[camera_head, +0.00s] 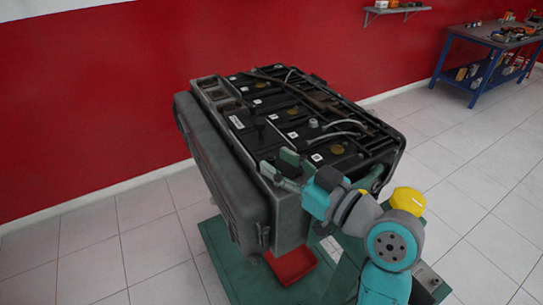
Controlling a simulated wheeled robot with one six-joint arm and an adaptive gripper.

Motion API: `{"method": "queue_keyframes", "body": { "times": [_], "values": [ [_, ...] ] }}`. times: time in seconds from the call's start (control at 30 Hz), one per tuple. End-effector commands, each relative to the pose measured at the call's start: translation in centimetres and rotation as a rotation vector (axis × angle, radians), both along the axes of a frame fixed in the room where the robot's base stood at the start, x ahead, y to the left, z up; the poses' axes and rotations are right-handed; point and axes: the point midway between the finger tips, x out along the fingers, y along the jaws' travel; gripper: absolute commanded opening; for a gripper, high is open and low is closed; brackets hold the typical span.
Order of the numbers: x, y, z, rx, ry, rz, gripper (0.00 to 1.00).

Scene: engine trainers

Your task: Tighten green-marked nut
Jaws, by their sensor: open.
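The engine trainer (215,160) is a large grey and black block on a green stand (220,250). Its dark top carries black covers with small white labels, round brass-coloured caps (337,149) and grey hoses. I cannot make out a green-marked nut; it is too small to tell or hidden behind my arm. My gripper (279,168) is at the near end of the engine, over its top edge, at the end of my turquoise and grey arm. Its fingers look apart, and I see nothing held between them. Whether they touch the engine, I cannot tell.
A red tray (292,266) sits low on the stand, below the engine's near end. A yellow rounded part (407,201) shows behind my arm. A blue-legged workbench (480,36) with tools and a wall shelf (396,10) stand far right. Tiled floor is clear at left and right.

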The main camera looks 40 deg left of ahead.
Motion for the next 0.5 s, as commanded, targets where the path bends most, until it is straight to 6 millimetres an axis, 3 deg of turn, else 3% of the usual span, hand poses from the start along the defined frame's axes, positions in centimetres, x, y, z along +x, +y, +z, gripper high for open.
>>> {"method": "queue_keyframes", "body": {
  "times": [0.2,0.5],
  "values": [
    [0.2,2.2,0.0,0.000,0.000,0.001,0.45],
    [0.3,2.7,0.0,0.000,0.000,0.000,0.45]
  ]
}}
